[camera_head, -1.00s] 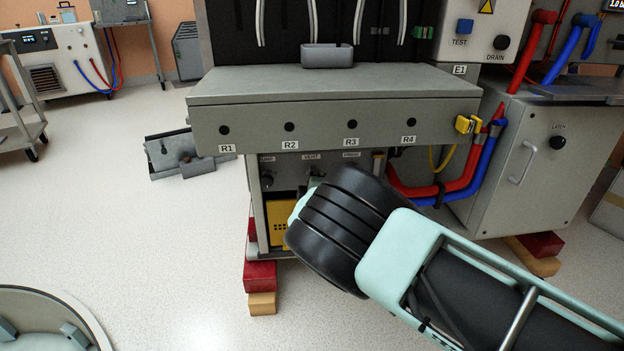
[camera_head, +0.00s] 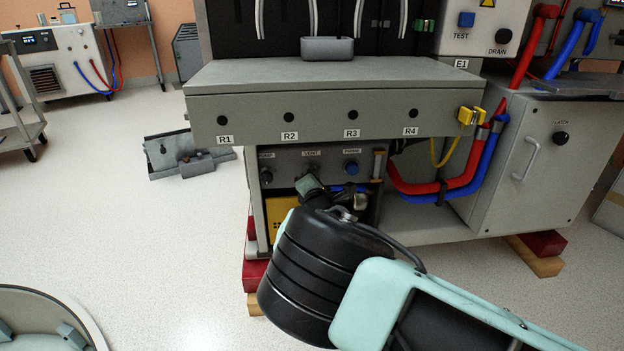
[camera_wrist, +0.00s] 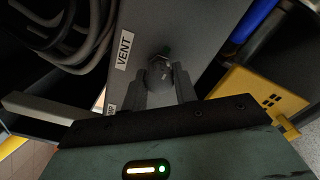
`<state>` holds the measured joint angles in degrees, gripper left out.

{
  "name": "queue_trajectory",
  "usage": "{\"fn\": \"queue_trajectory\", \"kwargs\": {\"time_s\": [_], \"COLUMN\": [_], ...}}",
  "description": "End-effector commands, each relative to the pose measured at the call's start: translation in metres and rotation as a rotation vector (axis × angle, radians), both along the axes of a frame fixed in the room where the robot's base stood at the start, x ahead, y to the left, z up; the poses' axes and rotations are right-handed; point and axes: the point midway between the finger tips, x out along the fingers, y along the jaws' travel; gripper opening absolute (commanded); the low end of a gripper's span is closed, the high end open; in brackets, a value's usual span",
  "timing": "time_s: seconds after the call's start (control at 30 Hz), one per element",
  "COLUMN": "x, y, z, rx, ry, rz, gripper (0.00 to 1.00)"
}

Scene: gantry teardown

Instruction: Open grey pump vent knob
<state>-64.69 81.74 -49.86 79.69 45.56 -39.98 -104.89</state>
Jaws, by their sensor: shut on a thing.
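The grey vent knob (camera_wrist: 159,72) sits on the grey pump panel beside the VENT label (camera_wrist: 124,50) in the wrist view. My gripper (camera_wrist: 162,88) has its two fingers on either side of the knob, shut on it. In the head view the VENT label (camera_head: 311,153) is on the panel under the bench. My gripper (camera_head: 311,186) reaches up to the panel just below that label, and its wrist hides most of the knob there.
A blue knob (camera_head: 351,168) is right of the vent position, with a dark knob (camera_head: 266,175) to the left. A yellow box (camera_head: 281,212) is below. Red hoses (camera_head: 440,186) and blue hoses (camera_head: 478,178) run at the right. The bench front (camera_head: 330,115) overhangs the panel.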

Motion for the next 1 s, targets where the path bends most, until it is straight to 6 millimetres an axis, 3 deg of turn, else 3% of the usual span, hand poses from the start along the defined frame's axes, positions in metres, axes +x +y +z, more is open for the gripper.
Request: {"fn": "queue_trajectory", "kwargs": {"time_s": [0.7,0.73,0.8,1.0], "x": [-0.0006,-0.0007,-0.0006,-0.0003], "y": [-0.0001,-0.0001,-0.0001,-0.0001], "z": [-0.0016,-0.0017,-0.0016,-0.0009], "rx": [-0.075,-0.075,-0.075,-0.073], "ry": [-0.011,-0.011,-0.011,-0.012], "rz": [0.0,0.0,0.0,0.0], "gripper": [0.06,0.34,0.5,0.5]}}
